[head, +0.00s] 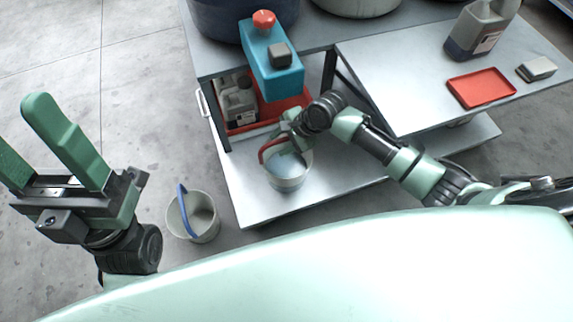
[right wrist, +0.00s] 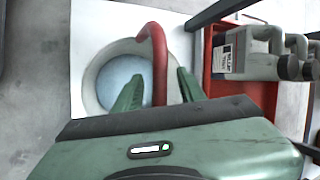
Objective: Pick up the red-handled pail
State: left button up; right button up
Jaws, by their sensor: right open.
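The red-handled pail (head: 287,180) is a pale bucket on the cart's lower shelf, with its red handle (head: 268,147) raised in an arch. The pail (right wrist: 92,91) also shows in the right wrist view, with a bluish inside. My right gripper (head: 287,138) is over the pail. In the right wrist view my right gripper (right wrist: 159,84) is open, with the red handle (right wrist: 158,62) between its two green fingers. I cannot tell whether a finger touches the handle. My left gripper (head: 25,125) is open and empty, over the floor at the left.
A similar pail with a blue handle (head: 203,220) stands on the floor left of the cart. A red tray with grey bottles (head: 238,103) sits behind the red-handled pail, under the cart's upper top. A teal container (head: 275,72) stands above it.

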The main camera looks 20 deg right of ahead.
grip_shut()
jog(key=shift+d, duration=0.1)
dwell(1.2)
jog(key=shift+r, duration=0.1)
